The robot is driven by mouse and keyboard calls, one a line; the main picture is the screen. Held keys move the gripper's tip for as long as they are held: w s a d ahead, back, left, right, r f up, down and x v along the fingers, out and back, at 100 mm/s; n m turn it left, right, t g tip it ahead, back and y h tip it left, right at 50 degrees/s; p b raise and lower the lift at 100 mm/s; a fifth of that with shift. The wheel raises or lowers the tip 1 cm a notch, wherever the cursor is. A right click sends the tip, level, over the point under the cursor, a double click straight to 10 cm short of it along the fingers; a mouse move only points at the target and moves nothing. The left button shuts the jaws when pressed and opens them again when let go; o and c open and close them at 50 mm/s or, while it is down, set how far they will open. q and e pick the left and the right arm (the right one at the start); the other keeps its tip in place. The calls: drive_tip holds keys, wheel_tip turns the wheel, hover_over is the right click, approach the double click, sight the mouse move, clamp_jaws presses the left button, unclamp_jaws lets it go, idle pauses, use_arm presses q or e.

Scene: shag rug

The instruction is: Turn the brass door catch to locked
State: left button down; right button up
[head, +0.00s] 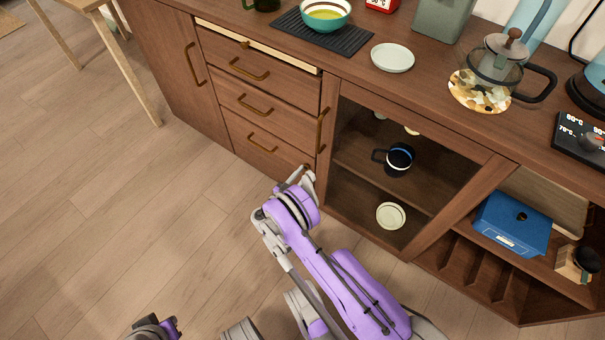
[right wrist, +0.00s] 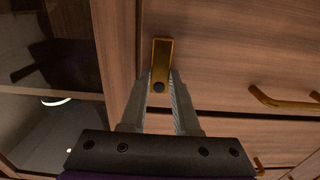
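The brass door catch (right wrist: 162,54) is a short, flat bar with a dark round pivot at its lower end in the right wrist view, where it stands nearly upright on the wooden front. My right gripper (right wrist: 163,80) has one finger on each side of it. The fingers are apart, and I cannot tell whether they touch it. In the head view my right gripper (head: 297,180) is at the lower front, between the drawers and the glass door (head: 352,190), and hides the catch. A part of my left arm shows at the bottom edge; its fingers cannot be made out.
Three drawers with brass pulls (head: 262,143) are left of the door, which has a long vertical handle (head: 322,131). A dark mug (head: 399,158) and a pale bowl (head: 391,216) sit behind the glass. The floor (head: 110,220) at left is clear.

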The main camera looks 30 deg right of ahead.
clamp_jaws()
drive_tip(key=shift+n, duration=0.3)
drive_tip(key=n, duration=0.3)
drive_tip(key=shift+s+d+n, duration=0.1)
drive_tip(key=shift+s+n, duration=0.2)
drive_tip(key=n, duration=0.6)
drive_tip(key=r+n, duration=0.1)
drive_tip(key=n, duration=0.2)
drive_tip(key=shift+s+d, duration=0.15)
drive_tip(key=shift+s, duration=0.25)
drive_tip(key=shift+r+n, duration=0.15)
drive_tip(key=shift+n, duration=1)
drive_tip(key=shift+r+n, duration=0.1)
drive_tip(key=shift+n, duration=1.05)
